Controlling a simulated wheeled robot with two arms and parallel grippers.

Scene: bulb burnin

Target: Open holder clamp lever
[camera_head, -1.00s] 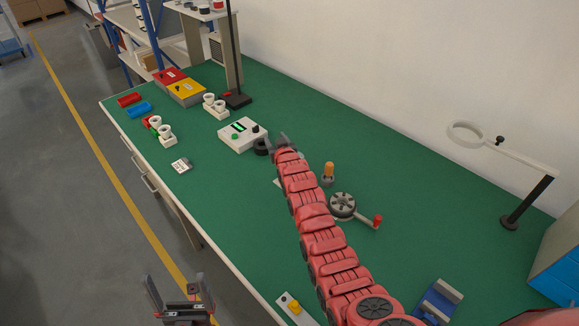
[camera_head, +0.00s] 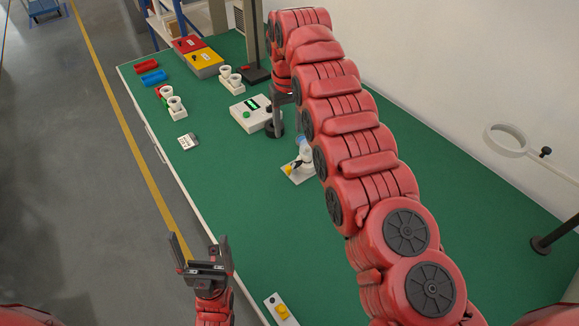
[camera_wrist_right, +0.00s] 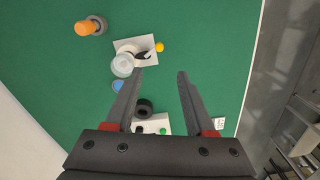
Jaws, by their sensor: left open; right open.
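The holder is a small white plate (camera_head: 290,177) right of the test box in the head view, partly hidden by my right arm. It carries a dark lever, a yellow knob and a clear bulb (camera_head: 305,148). In the right wrist view the plate (camera_wrist_right: 124,45) lies beyond my fingertips, with the dark lever (camera_wrist_right: 149,53), the yellow knob (camera_wrist_right: 159,47) and the bulb (camera_wrist_right: 122,65). My right gripper (camera_wrist_right: 160,74) is open and empty above the table, apart from the lever. My left gripper (camera_head: 203,246) is open and empty off the table's front edge.
A white test box (camera_head: 247,114) with a green button and a black ring (camera_wrist_right: 145,106) are close to my right gripper. An orange-topped item (camera_wrist_right: 83,28) stands near the holder. A magnifier lamp (camera_head: 506,139) stands at the right. A yellow-switched plate (camera_head: 282,311) lies near the front.

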